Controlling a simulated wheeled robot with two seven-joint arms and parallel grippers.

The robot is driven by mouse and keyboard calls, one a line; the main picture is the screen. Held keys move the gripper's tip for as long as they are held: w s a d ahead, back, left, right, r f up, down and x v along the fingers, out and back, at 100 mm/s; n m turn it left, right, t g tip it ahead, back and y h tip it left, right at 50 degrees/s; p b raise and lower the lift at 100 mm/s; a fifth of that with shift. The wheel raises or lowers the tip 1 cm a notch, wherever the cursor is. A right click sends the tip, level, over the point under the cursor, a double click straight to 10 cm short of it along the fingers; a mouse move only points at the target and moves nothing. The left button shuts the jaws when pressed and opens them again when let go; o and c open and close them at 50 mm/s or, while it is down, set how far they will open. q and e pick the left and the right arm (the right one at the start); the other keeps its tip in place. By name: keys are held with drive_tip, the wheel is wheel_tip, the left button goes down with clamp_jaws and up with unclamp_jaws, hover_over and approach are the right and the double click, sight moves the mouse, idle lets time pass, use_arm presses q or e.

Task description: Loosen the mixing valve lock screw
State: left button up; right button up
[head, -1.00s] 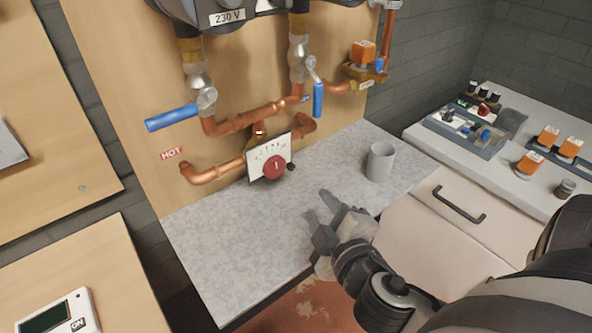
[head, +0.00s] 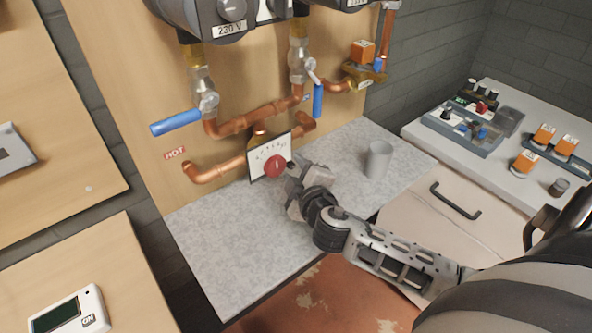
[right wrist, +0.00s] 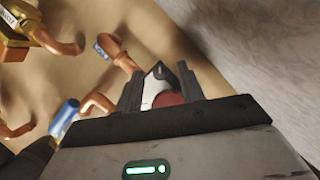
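The mixing valve has a white scale plate (head: 272,152) with a red dial (head: 274,166), fixed to copper pipes on the wooden board. The black lock screw (head: 290,163) sits at the right side of the dial and is partly covered by my right gripper (head: 297,172). In the right wrist view, the right gripper (right wrist: 160,84) is open, its two fingers apart. A black piece (right wrist: 158,69), which looks like the lock screw, shows between the fingers, with the red dial (right wrist: 170,98) just behind. I cannot tell whether the fingers touch it. My left gripper is not in view.
A blue-handled valve (head: 176,122) is above left, and another blue handle (head: 317,101) hangs above the dial. A grey cup (head: 378,160) stands on the grey counter (head: 225,245) to the right. A white side table (head: 520,180) holds parts. The counter's front is clear.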

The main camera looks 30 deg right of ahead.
clamp_jaws()
drive_tip(key=shift+f+n+b, duration=0.2)
drive_tip(key=shift+n+b, duration=0.2)
drive_tip(key=shift+b, duration=0.1)
drive_tip(key=shift+r, duration=0.1)
drive_tip(key=shift+r+t, duration=0.1)
drive_tip(key=shift+t, duration=0.2)
unclamp_jaws()
drive_tip(key=shift+s+a, duration=0.1)
drive_tip(key=shift+s, duration=0.05)
